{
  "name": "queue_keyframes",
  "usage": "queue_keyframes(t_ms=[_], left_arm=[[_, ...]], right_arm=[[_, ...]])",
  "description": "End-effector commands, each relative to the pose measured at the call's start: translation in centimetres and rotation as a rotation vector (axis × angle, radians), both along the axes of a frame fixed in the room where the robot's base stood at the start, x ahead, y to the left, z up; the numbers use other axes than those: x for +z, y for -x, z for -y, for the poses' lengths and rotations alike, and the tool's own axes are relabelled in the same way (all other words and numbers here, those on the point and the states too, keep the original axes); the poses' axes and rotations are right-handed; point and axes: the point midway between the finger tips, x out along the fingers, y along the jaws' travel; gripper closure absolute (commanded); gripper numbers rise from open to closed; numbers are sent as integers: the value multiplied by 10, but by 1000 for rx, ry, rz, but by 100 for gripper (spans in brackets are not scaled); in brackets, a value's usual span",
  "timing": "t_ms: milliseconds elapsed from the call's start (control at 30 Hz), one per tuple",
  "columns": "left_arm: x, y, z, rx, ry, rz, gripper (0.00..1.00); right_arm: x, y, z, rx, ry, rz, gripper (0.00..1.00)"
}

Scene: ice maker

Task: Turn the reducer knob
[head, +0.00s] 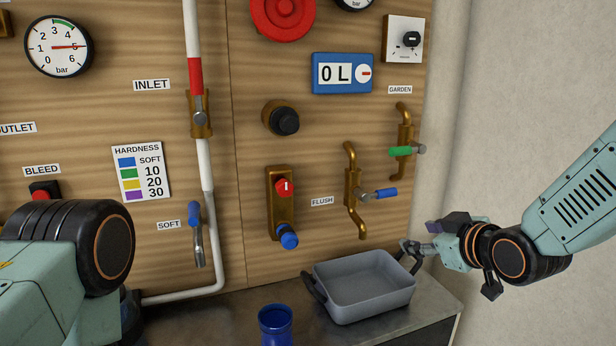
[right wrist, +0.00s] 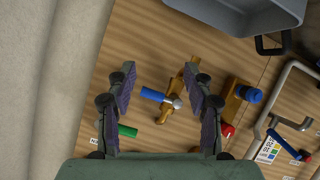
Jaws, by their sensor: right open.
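No label reading "reducer" shows. A round black knob (head: 285,121) on a brass fitting sits mid-panel. Below it, a brass block (head: 281,215) carries a red knob (head: 284,187) and a blue knob (head: 288,238); this block also shows in the right wrist view (right wrist: 232,104). My right gripper (head: 413,254) is open and empty beside the grey tray's right end, apart from these knobs. In the right wrist view its fingers (right wrist: 159,68) stand wide apart, with the flush valve's blue lever (right wrist: 153,95) showing beyond the gap. My left arm shows at lower left, its gripper out of frame.
The grey tray (head: 365,301) and a blue cup (head: 275,325) stand on the metal counter below the panel. The flush valve (head: 352,195) and green-levered garden valve (head: 404,140) stick out at right. A white pipe (head: 205,165) runs down the panel.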

Motion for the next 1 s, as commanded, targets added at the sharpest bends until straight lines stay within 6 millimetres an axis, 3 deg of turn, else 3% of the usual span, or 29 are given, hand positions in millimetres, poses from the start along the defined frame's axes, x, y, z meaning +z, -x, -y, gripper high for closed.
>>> queue_keyframes(t_ms=[33, 200, 367, 500, 700, 800, 900, 1000], left_arm=[[0, 0, 0, 0, 0, 0, 72], [0, 0, 0, 0, 0, 0, 72], [0, 0, 0, 0, 0, 0, 72], [0, 0, 0, 0, 0, 0, 72], [0, 0, 0, 0, 0, 0, 72], [0, 0, 0, 0, 0, 0, 72], [0, 0, 0, 0, 0, 0, 72], [0, 0, 0, 0, 0, 0, 72]], right_arm=[[-34, 15, -1, -46, -53, -83, 48], [-129, 74, 1, -227, -200, -329, 48], [-205, 146, 6, -398, -267, -543, 48], [-259, 220, 10, -520, -260, -720, 48], [-313, 333, 14, -605, -168, -965, 48], [-329, 376, 13, -605, -126, -1060, 48], [-339, 401, 12, -603, -103, -1114, 48], [-344, 413, 12, -605, -94, -1141, 48]])
